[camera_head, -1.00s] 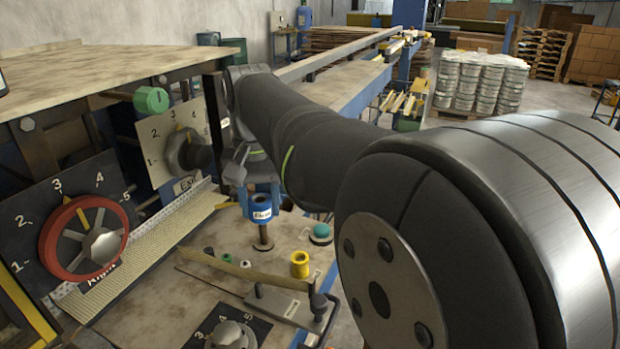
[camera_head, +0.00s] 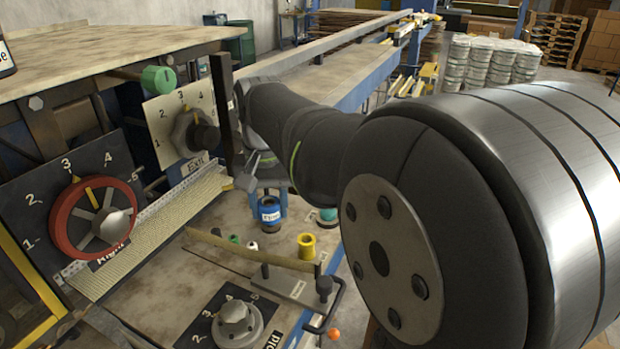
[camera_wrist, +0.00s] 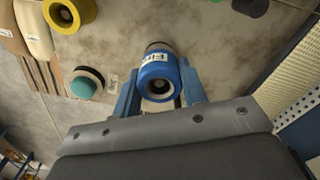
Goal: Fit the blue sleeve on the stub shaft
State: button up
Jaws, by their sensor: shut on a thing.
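The blue sleeve (camera_head: 270,213) with a white label is upright between the blue fingers of my gripper (camera_head: 270,203), which is shut on it. In the wrist view the sleeve (camera_wrist: 158,68) sits between the two fingers, with its round bore facing the camera. A grey round shape shows inside the bore; I cannot tell whether it is the shaft's top. The sleeve is low at the stub shaft's place on the worktop, and the shaft is hidden in the head view. A brownish rim shows just beyond the sleeve in the wrist view. How far the sleeve sits around the shaft cannot be told.
A yellow flanged bushing (camera_head: 306,245) and a teal-topped round button (camera_head: 328,214) stand nearby on the worktop (camera_head: 215,270). The dial panel with a red handwheel (camera_head: 92,218) is at the left.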

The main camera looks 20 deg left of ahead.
jog(key=shift+f, duration=0.2)
jog(key=o, duration=1.1)
jog(key=shift+r, duration=0.1)
notch_tip(320, 180, up, 17)
jog(key=shift+r, duration=0.15)
dwell(0.5)
notch_tip(320, 180, down, 17)
jog(key=shift+f, duration=0.2)
jog(key=shift+r, duration=0.3)
